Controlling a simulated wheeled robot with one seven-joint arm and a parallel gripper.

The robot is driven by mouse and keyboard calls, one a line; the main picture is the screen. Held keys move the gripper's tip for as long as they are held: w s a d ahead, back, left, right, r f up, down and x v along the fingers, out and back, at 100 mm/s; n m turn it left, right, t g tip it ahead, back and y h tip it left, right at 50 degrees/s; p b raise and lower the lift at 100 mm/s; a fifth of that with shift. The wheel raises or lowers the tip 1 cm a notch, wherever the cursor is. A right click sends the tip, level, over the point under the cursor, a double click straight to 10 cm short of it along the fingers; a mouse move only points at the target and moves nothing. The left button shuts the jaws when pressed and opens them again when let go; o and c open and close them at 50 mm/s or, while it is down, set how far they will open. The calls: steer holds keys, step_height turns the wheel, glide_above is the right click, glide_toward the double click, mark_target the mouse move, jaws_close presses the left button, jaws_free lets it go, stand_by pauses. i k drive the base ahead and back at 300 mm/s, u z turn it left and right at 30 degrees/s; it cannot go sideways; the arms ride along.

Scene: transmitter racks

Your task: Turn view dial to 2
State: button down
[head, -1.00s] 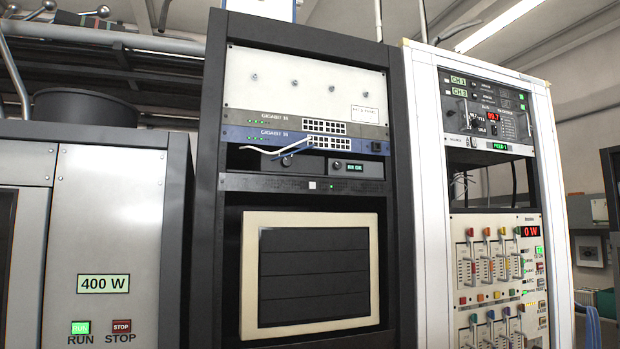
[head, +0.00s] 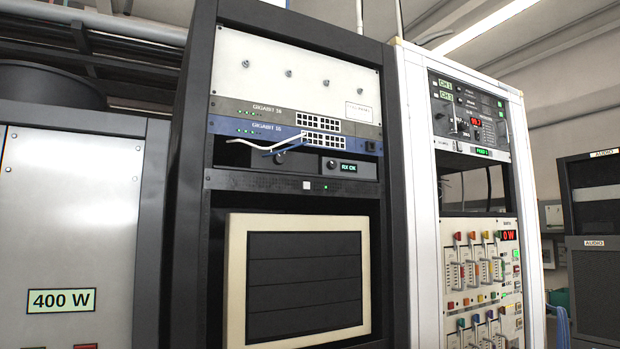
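No dial that I can read as the view dial is clear in the head view. The upper panel (head: 470,115) of the white right-hand rack has small controls and a red readout, too small to make out. A dark unit (head: 300,162) in the middle black rack has a small green display and small dark knobs; their labels cannot be read. A pale-framed screen (head: 238,285) with dark horizontal bands sits below it. My gripper is not in view.
A grey cabinet marked 400 W (head: 70,215) stands at the left. The white rack's lower slider panel (head: 483,265) has coloured knobs and a red 0 W readout. Dark units labelled AUDIO (head: 597,275) stand at the far right. The floor is not visible.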

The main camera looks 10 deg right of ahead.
mark_target(280, 158)
steer(key=u, duration=2.05)
steer(key=i, duration=0.95)
steer(key=z, duration=2.25)
